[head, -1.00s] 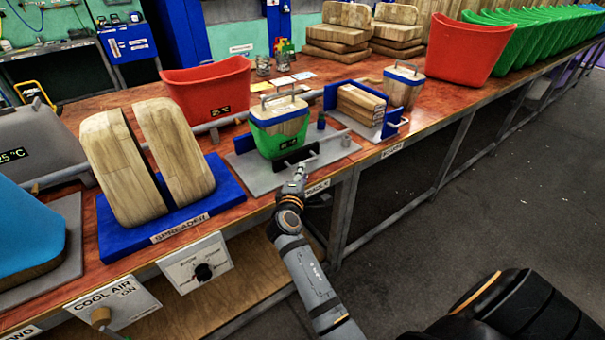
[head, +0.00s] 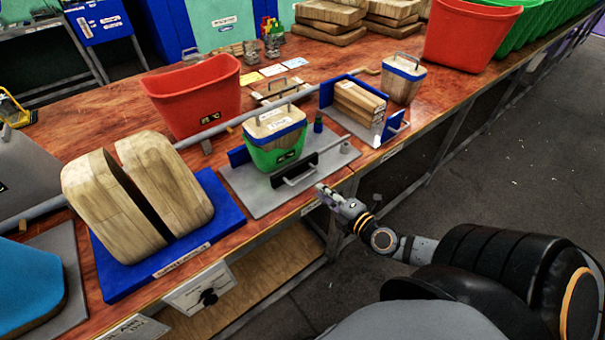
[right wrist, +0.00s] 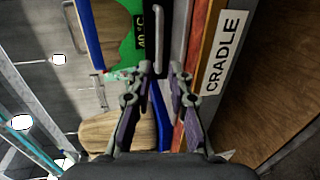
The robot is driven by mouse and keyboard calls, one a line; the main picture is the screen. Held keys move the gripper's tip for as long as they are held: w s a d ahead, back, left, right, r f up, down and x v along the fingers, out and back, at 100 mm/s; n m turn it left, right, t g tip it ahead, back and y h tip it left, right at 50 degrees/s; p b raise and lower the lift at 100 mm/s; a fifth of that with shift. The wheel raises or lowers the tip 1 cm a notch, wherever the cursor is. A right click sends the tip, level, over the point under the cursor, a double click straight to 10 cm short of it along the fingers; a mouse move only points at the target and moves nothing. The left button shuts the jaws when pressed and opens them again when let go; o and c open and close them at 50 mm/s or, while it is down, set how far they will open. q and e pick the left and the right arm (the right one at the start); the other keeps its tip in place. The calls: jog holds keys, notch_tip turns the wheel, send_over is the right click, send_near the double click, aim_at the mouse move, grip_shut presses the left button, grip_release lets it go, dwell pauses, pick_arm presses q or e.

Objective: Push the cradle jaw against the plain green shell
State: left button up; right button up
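The plain green shell (head: 268,158) stands upright on a grey base plate (head: 240,192), with a wooden block (head: 272,122) inside it. The black cradle jaw (head: 310,163) stands at its near side, very close; I cannot tell whether they touch. A grey bar handle (head: 299,178) is on the jaw's near face. My right gripper (head: 322,188) is just in front of the handle, at the table edge. In the right wrist view its fingers (right wrist: 160,72) are apart, with the handle bar (right wrist: 160,38) ahead between them and the shell (right wrist: 130,45) to the left. My left gripper is not in view.
A blue spreader base (head: 222,196) with two wooden blocks stands left. A blue-walled press (head: 327,95) stands right of the cradle. A red bin (head: 195,98) is behind. The wooden table's front edge runs below the gripper, with a CRADLE label (right wrist: 222,52).

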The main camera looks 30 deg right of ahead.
aim_at(303, 177)
jog(key=p+x, duration=0.2)
jog(key=x, duration=0.7)
jog(key=shift+r, duration=0.1)
jog(key=shift+w+f, duration=0.2)
jog(key=shift+w, duration=0.25)
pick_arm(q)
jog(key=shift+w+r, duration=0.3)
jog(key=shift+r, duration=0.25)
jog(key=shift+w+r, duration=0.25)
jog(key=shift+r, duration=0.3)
pick_arm(e)
jog(key=shift+c, duration=0.3)
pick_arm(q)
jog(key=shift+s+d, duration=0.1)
pick_arm(e)
grip_shut()
